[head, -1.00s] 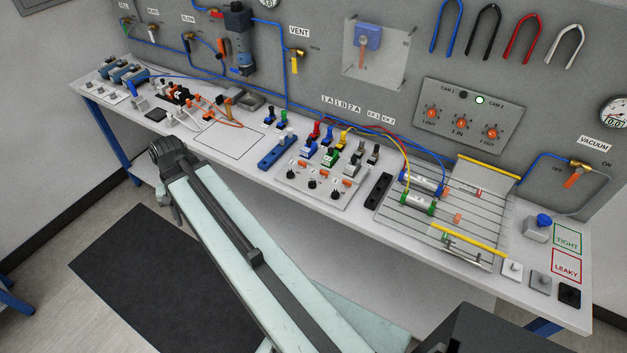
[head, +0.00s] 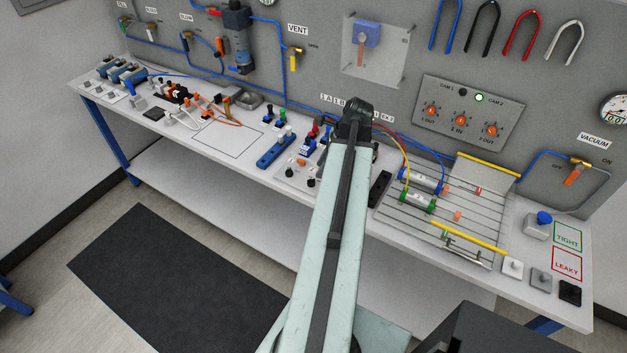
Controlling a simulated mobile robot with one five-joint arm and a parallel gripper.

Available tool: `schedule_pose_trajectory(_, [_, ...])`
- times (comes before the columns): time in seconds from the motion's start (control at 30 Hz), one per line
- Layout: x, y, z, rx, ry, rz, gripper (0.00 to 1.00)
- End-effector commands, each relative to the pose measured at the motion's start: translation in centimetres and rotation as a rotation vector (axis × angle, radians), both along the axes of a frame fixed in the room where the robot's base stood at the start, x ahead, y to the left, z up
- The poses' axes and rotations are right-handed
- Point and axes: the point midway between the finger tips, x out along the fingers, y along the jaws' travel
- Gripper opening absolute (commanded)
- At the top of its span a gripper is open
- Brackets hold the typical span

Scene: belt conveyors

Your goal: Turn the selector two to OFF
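A block of black selector knobs (head: 301,176) lies on the bench top. Two knobs show left of my arm, one at the left (head: 289,172) and one beside it (head: 311,182). The block's right part is hidden behind my arm. No readable number or OFF mark shows by these knobs, so I cannot tell which is selector two or where it points. My gripper (head: 355,115) is at the far end of my raised arm, over the back of the block. Its fingers are hidden by the dark wrist, so its opening does not show.
Coloured valves and hoses crowd the bench behind and beside my arm. A wall panel (head: 470,108) with orange knobs and a lit green lamp is to the right. A grooved plate (head: 410,222) with cylinders lies right of my arm. The floor mat (head: 170,280) is clear.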

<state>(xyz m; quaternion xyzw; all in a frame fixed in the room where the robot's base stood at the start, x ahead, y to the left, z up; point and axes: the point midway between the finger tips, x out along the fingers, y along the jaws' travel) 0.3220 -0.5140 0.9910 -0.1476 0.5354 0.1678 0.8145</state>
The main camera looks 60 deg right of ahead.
Motion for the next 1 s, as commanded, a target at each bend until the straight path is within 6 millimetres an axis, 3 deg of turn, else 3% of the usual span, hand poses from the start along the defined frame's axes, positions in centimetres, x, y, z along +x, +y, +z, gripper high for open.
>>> schedule_pose_trajectory(0.03, [0.3, 0.1, -1.3, 0.0, 0.0, 0.001, 0.34])
schedule_pose_trajectory(0.3, [2.0, 0.7, -5.8, 0.0, 0.0, 0.004, 0.34])
schedule_pose_trajectory(0.43, [2.5, 0.8, -6.6, -0.001, 0.001, 0.003, 0.34])
schedule_pose_trajectory(0.67, [2.6, 0.9, -6.3, -0.001, 0.001, 0.003, 0.34])
schedule_pose_trajectory(0.8, [2.6, 0.9, -6.3, -0.001, 0.001, 0.003, 0.0])
schedule_pose_trajectory(1.0, [2.7, 1.0, -6.3, 0.0, 0.001, 0.01, 0.0])
